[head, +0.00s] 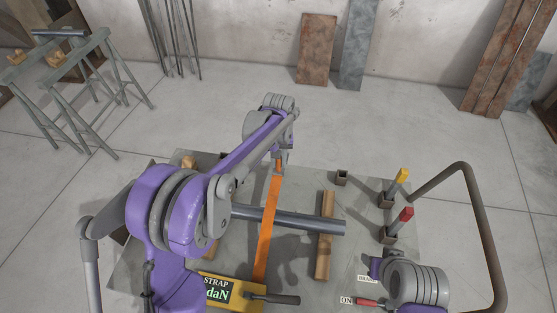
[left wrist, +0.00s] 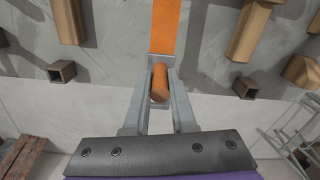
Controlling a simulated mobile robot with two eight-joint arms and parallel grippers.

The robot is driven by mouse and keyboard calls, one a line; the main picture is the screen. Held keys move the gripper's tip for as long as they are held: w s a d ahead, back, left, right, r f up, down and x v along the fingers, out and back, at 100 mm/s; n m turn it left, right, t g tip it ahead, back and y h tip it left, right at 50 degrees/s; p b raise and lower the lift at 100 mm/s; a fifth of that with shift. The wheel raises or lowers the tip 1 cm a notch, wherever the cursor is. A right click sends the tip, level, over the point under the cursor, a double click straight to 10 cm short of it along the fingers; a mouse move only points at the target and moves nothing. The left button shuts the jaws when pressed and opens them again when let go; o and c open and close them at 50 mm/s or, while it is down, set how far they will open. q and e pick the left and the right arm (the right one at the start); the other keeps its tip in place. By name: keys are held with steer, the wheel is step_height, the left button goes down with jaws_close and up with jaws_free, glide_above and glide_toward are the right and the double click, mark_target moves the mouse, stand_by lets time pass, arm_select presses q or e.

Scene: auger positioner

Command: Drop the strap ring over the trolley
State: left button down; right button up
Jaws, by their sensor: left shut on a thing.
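My left gripper (head: 279,165) is over the far part of the bench and shut on the orange strap end (left wrist: 160,82), a short rounded orange piece between its two fingers in the left wrist view. The orange strap (head: 268,230) runs from it back to a yellow box (head: 232,291) marked STRAP and daN at the near edge. The strap also shows in the left wrist view (left wrist: 166,28). It crosses over a grey steel tube (head: 300,221). I cannot make out a separate ring opening, nor tell which thing is the trolley. My right gripper does not show.
The tube rests near a wooden block (head: 325,235) on the grey bench top (head: 360,205). Yellow-handled (head: 402,175) and red-handled (head: 406,214) tools stand in sockets at the right. An empty socket (head: 342,177) is nearby. A brown rail (head: 488,230) bounds the right side.

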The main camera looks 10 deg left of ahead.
mark_target(279, 171)
arm_select(q)
steer(key=shift+f+b, duration=1.35)
steer(key=shift+f, duration=1.25)
steer(key=shift+f+b, duration=1.9)
steer(key=shift+f, duration=0.65)
steer(key=c, duration=0.7)
jaws_free()
steer(key=shift+o, duration=0.2)
step_height(279, 171, up, 11)
steer(key=shift+f+p, duration=0.1)
steer(key=shift+p, duration=0.3)
